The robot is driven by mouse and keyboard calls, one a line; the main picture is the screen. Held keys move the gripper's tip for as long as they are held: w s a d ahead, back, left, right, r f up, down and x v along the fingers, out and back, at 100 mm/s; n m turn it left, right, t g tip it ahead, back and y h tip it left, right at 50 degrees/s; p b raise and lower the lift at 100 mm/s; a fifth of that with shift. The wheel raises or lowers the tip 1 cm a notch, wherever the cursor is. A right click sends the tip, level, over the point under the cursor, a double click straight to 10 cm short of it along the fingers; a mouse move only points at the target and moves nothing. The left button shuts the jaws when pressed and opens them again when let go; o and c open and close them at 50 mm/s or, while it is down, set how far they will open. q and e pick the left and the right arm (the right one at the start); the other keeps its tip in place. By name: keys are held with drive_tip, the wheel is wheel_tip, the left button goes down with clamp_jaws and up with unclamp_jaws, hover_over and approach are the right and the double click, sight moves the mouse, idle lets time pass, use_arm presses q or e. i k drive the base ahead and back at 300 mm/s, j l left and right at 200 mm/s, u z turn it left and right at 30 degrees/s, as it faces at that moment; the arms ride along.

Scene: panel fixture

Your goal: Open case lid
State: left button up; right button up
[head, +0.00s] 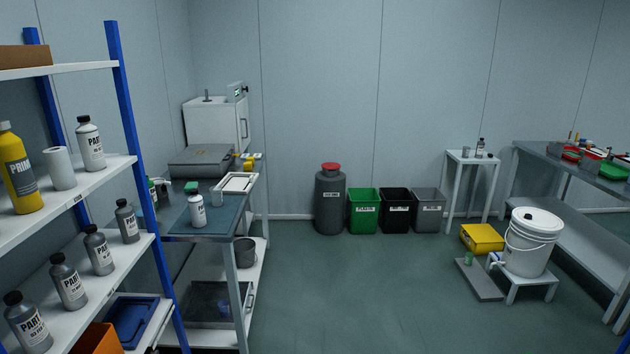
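A flat grey case (203,161) lies on the far part of the blue-topped bench, and its lid looks shut. I cannot tell which of the two is the task's case. Neither of my grippers shows in the head view.
A blue-posted shelf rack (124,100) with bottles stands at the near left. The bench (222,217) carries a white bottle (197,209) and a tray. Bins (363,211) line the back wall. A white bucket (531,243) stands at right. The middle floor is clear.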

sight(194, 155)
drive_tip(key=i, duration=2.6)
drive_tip(key=i+l+u, duration=0.25)
drive_tip(key=i, duration=0.35)
drive_tip(key=i+l+u, duration=0.2)
drive_tip(key=i, duration=0.4)
drive_tip(key=i+l+u, duration=0.25)
drive_tip(key=i, duration=0.3)
drive_tip(key=i+l+u, duration=0.2)
drive_tip(key=i+l, duration=0.3)
